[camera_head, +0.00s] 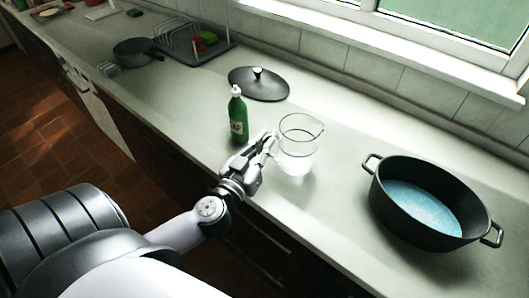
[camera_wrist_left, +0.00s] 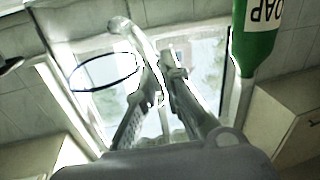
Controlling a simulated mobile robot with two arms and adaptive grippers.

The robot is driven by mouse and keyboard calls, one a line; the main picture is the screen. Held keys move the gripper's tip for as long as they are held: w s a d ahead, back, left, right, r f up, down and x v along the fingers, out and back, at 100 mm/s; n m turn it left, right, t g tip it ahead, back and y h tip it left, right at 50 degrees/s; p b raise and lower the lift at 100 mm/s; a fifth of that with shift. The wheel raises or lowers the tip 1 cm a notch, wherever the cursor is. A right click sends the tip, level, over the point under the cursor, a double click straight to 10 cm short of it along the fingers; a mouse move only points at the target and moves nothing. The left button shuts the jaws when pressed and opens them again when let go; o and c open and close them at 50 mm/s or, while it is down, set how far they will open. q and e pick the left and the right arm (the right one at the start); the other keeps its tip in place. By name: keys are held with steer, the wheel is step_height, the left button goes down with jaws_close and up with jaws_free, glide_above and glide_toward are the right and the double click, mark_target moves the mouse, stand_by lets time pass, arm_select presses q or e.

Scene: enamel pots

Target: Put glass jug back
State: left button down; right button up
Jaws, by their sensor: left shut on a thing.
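The clear glass jug (camera_head: 299,150) stands upright at the counter's front edge, with some clear liquid low inside it. I cannot tell whether its base touches the counter. My left gripper (camera_head: 268,145) is at the jug's left side, shut on its handle. In the left wrist view, the two fingers of my left gripper (camera_wrist_left: 163,85) close around the pale, see-through handle, and the jug's glass is hard to make out against the bright window. My right gripper is not in view.
A green soap bottle (camera_head: 238,118) stands close behind and left of the gripper. A black lid (camera_head: 259,86) lies behind it. A black pot (camera_head: 430,205) with blue liquid stands to the right. A dish rack (camera_head: 200,45) and a saucepan (camera_head: 135,52) are farther left.

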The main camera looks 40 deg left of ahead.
arm_select(q)
steer(key=shift+f, duration=0.85)
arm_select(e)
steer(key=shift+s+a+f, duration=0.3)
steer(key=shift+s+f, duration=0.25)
arm_select(q)
steer(key=c, duration=2.2)
jaws_free()
steer(key=shift+f, duration=0.2)
steer(key=o, duration=0.5)
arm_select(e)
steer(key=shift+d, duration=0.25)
arm_select(q)
steer(key=shift+r, duration=0.1)
